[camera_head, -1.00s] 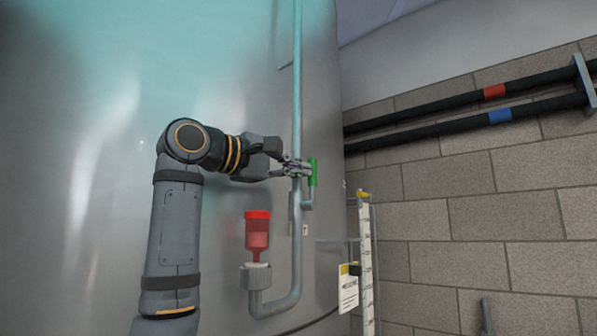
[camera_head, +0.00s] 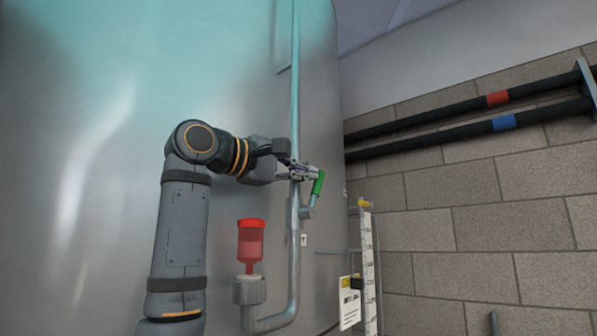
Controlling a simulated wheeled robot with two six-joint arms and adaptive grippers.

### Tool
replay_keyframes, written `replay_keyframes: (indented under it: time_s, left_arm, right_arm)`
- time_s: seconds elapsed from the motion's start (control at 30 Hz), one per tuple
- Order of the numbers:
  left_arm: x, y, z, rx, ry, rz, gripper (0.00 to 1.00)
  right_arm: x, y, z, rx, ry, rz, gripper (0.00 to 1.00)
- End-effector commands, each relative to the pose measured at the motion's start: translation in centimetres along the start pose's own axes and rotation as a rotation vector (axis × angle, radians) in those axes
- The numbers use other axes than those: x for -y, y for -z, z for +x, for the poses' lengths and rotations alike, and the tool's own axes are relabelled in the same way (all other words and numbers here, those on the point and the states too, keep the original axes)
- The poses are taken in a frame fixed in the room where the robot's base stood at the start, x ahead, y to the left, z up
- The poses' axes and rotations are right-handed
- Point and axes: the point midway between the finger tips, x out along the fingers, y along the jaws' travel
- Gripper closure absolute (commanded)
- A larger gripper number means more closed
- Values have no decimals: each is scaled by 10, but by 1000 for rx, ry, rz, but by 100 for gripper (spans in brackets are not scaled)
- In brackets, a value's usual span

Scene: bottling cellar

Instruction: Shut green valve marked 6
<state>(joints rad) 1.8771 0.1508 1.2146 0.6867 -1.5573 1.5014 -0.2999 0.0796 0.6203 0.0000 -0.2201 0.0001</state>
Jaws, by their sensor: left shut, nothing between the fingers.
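The green valve handle (camera_head: 318,184) is at the pipe on the front of the steel tank, tilted with its top leaning right. My left gripper (camera_head: 308,173) is shut with nothing between its fingers, its tips at the upper end of the green handle. Whether they touch it I cannot tell. The valve body is partly hidden behind the fingers. A small tag (camera_head: 304,240) hangs by the pipe below; its marking is too small to read. My right gripper is not in view.
A vertical pipe (camera_head: 295,100) runs down the tank (camera_head: 90,200) beside my gripper. A red-topped container (camera_head: 251,240) stands on the pipe's lower bend. A white gauge scale (camera_head: 368,270) and a hanging card (camera_head: 349,302) are to the right, before a block wall.

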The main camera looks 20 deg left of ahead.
Motion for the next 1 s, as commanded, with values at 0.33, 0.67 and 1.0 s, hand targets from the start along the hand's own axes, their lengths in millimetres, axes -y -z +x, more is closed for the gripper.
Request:
replay_keyframes:
  time_s: [0.33,0.67,1.0]
  left_arm:
    - [3,2,13,2,2,-2,100]
    - [4,3,15,2,3,-2,100]
    - [4,2,13,2,2,-1,100]
  right_arm:
    - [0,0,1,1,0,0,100]
    - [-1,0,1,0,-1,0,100]
    - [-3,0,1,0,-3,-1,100]
